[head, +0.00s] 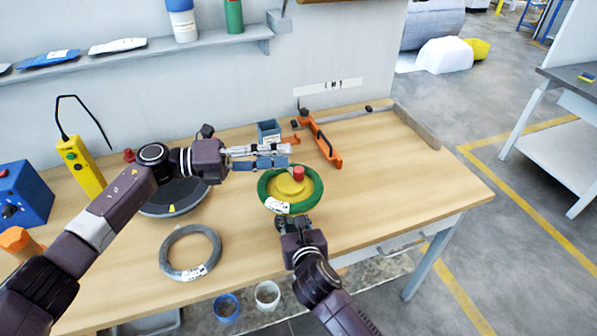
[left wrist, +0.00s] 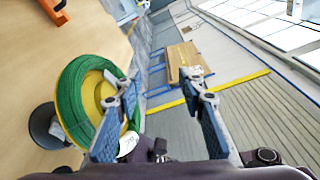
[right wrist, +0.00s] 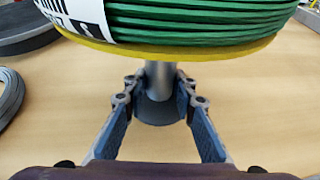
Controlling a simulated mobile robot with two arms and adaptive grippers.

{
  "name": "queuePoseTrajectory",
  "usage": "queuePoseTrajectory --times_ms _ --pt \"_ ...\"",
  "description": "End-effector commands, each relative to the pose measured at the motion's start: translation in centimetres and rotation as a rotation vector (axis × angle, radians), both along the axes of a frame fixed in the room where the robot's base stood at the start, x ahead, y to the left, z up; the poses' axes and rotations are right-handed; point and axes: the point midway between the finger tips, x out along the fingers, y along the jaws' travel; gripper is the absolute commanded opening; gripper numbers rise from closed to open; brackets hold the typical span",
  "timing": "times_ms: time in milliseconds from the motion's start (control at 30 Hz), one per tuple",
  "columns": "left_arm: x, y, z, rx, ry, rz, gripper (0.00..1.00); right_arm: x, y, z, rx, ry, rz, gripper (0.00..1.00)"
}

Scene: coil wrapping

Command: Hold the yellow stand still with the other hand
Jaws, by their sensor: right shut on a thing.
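The yellow stand (head: 287,187) is on the wooden table with a red knob (head: 298,173) on top. A green coil (head: 315,195) with a white label lies around it. The right wrist view shows the stand's grey post (right wrist: 159,80) and dark base (right wrist: 158,111) under its yellow disc. My right gripper (right wrist: 159,88) is shut on the post below the disc; the head view shows it at the stand's near side (head: 294,222). My left gripper (head: 290,156) is open and empty, above and just behind the coil. It also shows in the left wrist view (left wrist: 158,78).
A grey coil (head: 190,252) lies on the table at the left front. An orange clamp-like tool (head: 322,142) and a blue box (head: 269,132) lie behind the stand. A dark round thing (head: 175,197) is partly hidden under my left arm. The table's right side is clear.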

Motion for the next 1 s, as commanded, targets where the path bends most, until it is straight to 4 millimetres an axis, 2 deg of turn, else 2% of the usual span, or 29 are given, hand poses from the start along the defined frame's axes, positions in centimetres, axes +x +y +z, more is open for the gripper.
queuePoseTrajectory --times_ms 400,600,833,1000 --pt "-2.5 3.1 -3.2 0.085 -0.705 0.104 0.36 0.0 -0.1 -0.1 -0.002 0.002 -0.002 0.0" --pt "-3.6 4.9 -4.4 0.17 -0.989 0.149 0.36 0.0 -0.1 0.0 -0.002 0.001 -0.002 0.0" --pt "-4.1 6.2 -5.1 0.239 -1.157 0.174 0.36 0.0 -0.1 0.0 -0.001 0.001 -0.002 0.0" --pt "-3.7 5.3 -5.1 0.247 -1.182 0.177 0.36 0.0 -0.1 0.0 -0.001 0.0 -0.002 0.0"
